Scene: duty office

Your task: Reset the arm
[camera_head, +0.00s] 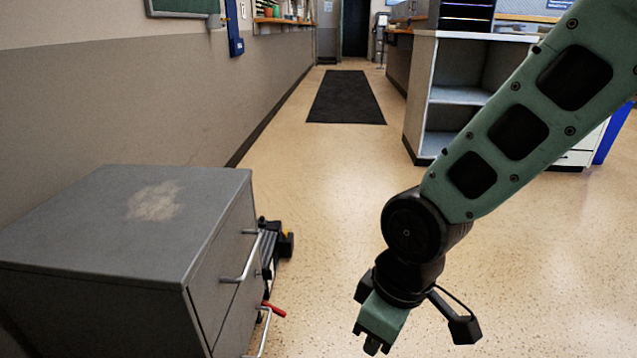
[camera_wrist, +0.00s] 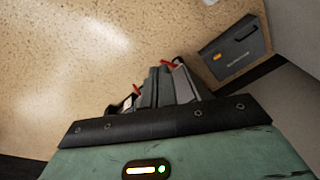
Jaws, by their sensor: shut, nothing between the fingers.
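My gripper (camera_head: 372,342) hangs at the lower end of my green arm, right of centre in the head view, pointing down above the speckled floor. It is shut and empty. It is to the right of the grey drawer cabinet, apart from it. In the wrist view my green gripper body fills the bottom, with a lit yellow and green indicator on it.
A grey cabinet (camera_head: 110,225) with metal drawer handles stands at the lower left. Dark items with red parts lie beside it. A white shelf unit (camera_head: 425,95) stands behind my arm. A black mat (camera_head: 346,97) lies down the aisle. A dark box (camera_wrist: 235,55) shows in the wrist view.

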